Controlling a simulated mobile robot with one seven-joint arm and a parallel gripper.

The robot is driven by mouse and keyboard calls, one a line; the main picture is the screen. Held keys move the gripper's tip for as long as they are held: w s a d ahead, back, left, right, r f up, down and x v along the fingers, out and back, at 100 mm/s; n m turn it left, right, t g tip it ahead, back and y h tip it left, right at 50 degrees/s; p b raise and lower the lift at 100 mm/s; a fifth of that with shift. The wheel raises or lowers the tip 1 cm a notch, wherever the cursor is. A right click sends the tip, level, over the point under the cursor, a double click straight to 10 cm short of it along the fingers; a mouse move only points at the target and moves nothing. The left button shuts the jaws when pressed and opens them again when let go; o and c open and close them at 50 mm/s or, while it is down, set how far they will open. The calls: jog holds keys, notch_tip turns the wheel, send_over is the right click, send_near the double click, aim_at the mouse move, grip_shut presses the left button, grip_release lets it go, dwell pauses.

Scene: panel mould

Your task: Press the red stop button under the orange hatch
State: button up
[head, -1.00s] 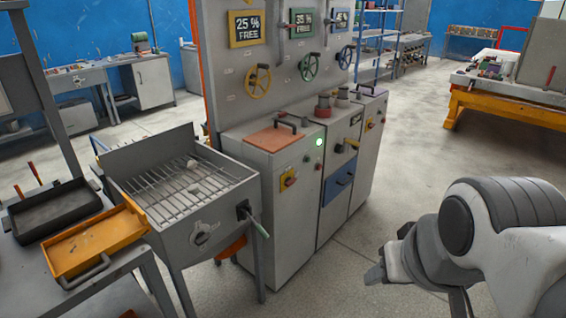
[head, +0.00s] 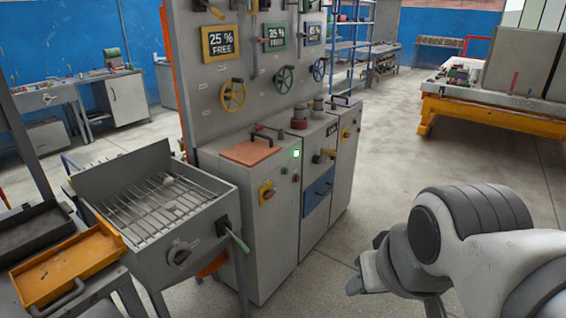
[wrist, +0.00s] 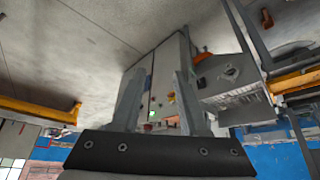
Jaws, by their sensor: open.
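The orange hatch (head: 248,152), with a dark handle, lies flat and shut on top of the left grey cabinet (head: 230,215). The red stop button does not show; the space under the hatch is hidden. My gripper (head: 366,277) is at the lower right of the head view, apart from the cabinets and to the right of the hatch. In the wrist view its two fingers (wrist: 158,100) are spread with nothing between them, and the cabinet shows sideways beyond them.
A green light (head: 296,153) glows beside the hatch. A yellow switch plate with a red knob (head: 267,193) is on the cabinet front. A grill stand (head: 165,215) and orange tray (head: 68,268) stand to the left. Open floor (head: 400,165) lies right of the cabinets.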

grip_shut()
dwell(1.5)
